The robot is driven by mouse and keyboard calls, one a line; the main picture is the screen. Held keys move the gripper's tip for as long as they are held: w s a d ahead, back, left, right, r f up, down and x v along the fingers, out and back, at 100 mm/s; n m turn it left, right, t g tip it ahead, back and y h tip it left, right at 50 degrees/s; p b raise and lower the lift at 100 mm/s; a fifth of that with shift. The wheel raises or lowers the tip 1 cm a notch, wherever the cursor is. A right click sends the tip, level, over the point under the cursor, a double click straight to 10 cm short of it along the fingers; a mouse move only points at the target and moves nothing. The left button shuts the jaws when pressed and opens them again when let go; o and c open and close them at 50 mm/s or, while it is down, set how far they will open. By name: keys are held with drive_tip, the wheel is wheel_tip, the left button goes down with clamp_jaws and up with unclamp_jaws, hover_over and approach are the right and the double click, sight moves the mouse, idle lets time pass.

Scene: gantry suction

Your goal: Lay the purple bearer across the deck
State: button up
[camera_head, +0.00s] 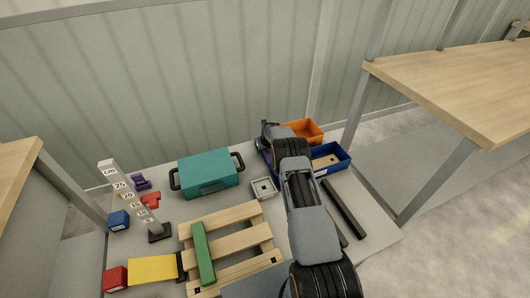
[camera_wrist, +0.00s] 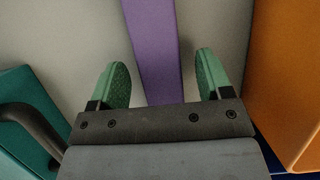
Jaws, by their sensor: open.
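The purple bearer (camera_wrist: 152,40) runs lengthwise between my gripper's fingers in the wrist view. In the head view a sliver of purple (camera_head: 265,152) shows beside my arm, which hides most of it. My gripper (camera_wrist: 163,82) is open, with a green-padded finger on either side of the bearer. Gaps show between the pads and the bearer, the left one smaller. The slatted wooden deck (camera_head: 240,240) lies at the front of the table in the head view. A green bearer (camera_head: 203,254) lies across its slats on the left.
A teal case (camera_head: 208,173) with black handles stands left of my gripper. An orange bin (camera_head: 304,131) and a blue bin (camera_head: 331,157) stand right of it. A black bar (camera_head: 343,208), a grey square tray (camera_head: 263,188) and a height scale (camera_head: 130,195) surround the deck.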

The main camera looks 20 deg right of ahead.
drive_tip(key=shift+c, duration=0.3)
drive_tip(key=c, duration=1)
